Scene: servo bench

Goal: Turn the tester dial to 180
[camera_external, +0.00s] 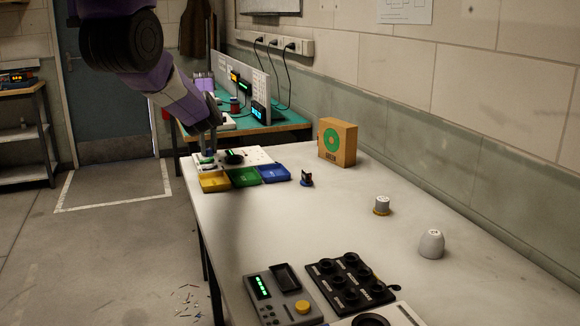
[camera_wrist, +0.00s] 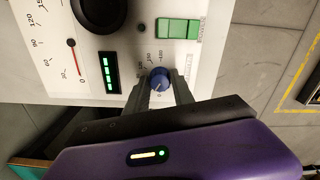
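The tester is a white panel (camera_wrist: 62,68) at the bench's far end; it also shows in the external view (camera_external: 262,157). On it are a large black round part (camera_wrist: 100,12) with a printed scale and red marker, and a small blue knob (camera_wrist: 159,79) with its own scale whose marks include 180. A pale line on the blue knob points down-left in the wrist view. My gripper (camera_wrist: 161,90) has its fingers on either side of the blue knob; whether they touch it is unclear. In the external view my gripper (camera_external: 209,144) reaches down at the panel's left end.
Yellow (camera_external: 214,182), green (camera_external: 244,177) and blue (camera_external: 275,173) trays stand in front of the tester. The panel also has a green bar display (camera_wrist: 110,72) and green switch (camera_wrist: 178,29). A cardboard box (camera_external: 337,143) stands to the right. The bench's middle is mostly clear.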

